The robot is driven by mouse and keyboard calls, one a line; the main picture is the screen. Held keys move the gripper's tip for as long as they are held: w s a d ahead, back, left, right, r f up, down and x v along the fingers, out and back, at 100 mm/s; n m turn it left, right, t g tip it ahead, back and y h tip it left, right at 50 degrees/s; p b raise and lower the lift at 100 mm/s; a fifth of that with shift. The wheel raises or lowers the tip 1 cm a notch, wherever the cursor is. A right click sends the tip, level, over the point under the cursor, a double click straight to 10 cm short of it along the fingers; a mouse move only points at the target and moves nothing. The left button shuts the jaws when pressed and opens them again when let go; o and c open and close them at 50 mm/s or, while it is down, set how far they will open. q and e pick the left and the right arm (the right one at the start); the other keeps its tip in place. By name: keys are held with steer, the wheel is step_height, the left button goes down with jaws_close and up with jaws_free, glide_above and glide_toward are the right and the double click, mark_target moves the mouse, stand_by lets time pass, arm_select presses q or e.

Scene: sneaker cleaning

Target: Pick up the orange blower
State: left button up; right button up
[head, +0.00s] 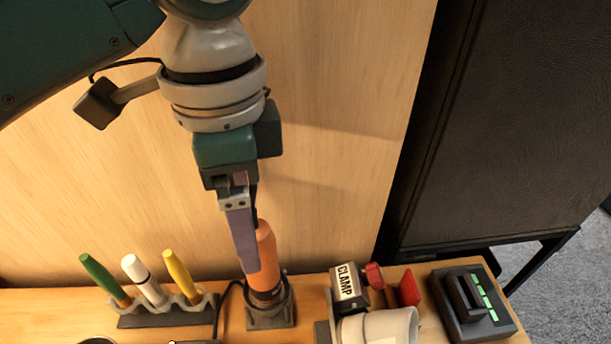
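The orange blower (266,254) stands upright in a dark holder (271,316) on the wooden bench, tilted slightly. My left gripper (247,258) points down at the blower from above. One purple finger overlaps the left side of the blower's orange body. The other finger is mostly hidden behind it, so I cannot tell whether the fingers touch or grip the blower. My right gripper is not in view.
A rack (168,315) with green, white and yellow-handled tools stands to the left. A clamp labelled "CLAMP" (346,284) and a white cylindrical part (378,326) stand to the right. A dark charger-like device (472,305) sits at the bench's right edge. A dark cable runs left of the holder.

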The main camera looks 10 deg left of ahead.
mark_target(263, 273)
arm_select(q)
steer(key=f, duration=0.3)
steer(key=f+b, duration=0.1)
steer(key=f, duration=0.5)
steer(key=shift+w+d+b, duration=0.1)
steer(key=shift+d+b, duration=0.2)
steer(key=shift+b, duration=0.05)
jaws_close()
steer(key=shift+r, duration=0.1)
